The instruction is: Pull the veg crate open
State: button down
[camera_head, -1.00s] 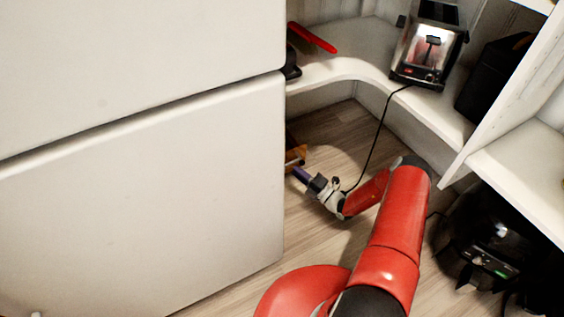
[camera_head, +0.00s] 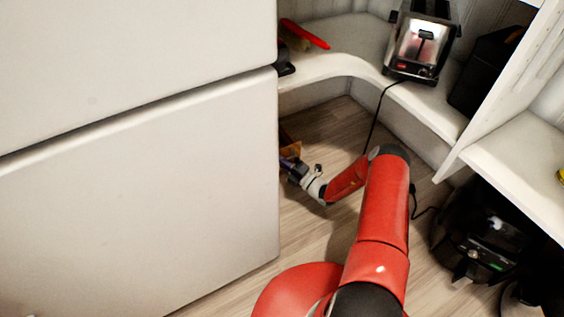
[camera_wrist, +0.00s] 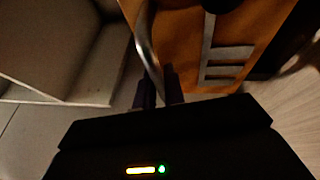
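The veg crate is an orange-brown wooden box. Only a small part of the crate (camera_head: 291,148) shows past the white cabinet's edge in the head view. In the wrist view the crate (camera_wrist: 262,22) fills the upper middle, with a curved metal bar (camera_wrist: 146,42) at its left edge and a slotted metal fitting. My gripper (camera_head: 284,164) is low beside the crate, partly hidden by the cabinet edge. In the wrist view my gripper's purple fingers (camera_wrist: 160,90) are close together at the bar's lower end. Whether they press on it is too dark to tell.
A large white cabinet (camera_head: 140,190) fills the left. A black appliance (camera_head: 485,240) sits at lower right. Wooden floor (camera_head: 335,128) is clear around my gripper.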

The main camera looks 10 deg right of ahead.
jog(key=shift+s, duration=0.1)
jog(key=s+d+p, duration=0.1)
jog(key=s+d, duration=0.2)
jog(key=s, duration=0.7)
jog(key=s+d+p, duration=0.2)
jog(key=s+d, duration=0.2)
jog(key=s, duration=0.7)
jog(key=c, duration=1.8)
grip_release()
jog(key=shift+o, duration=0.2)
jog(key=v, duration=0.8)
